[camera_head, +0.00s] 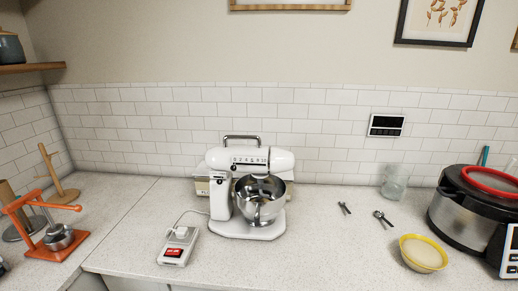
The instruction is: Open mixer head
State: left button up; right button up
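A white stand mixer (217,200) stands on the counter against the tiled wall, near the middle of the head view. Its white head (270,161) lies about level over a shiny metal bowl (261,207). A dark attachment shows under the head, inside the bowl, but its details are too small to tell. The bowl sits on the mixer's white base. Neither of my grippers is in view.
An orange press (60,240) stands far left. A yellow bowl (423,253), measuring spoons (383,217), a glass (395,184) and a large cooker (462,214) are on the right.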

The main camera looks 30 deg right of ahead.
aim_at(257, 160)
jog(key=z, duration=1.05)
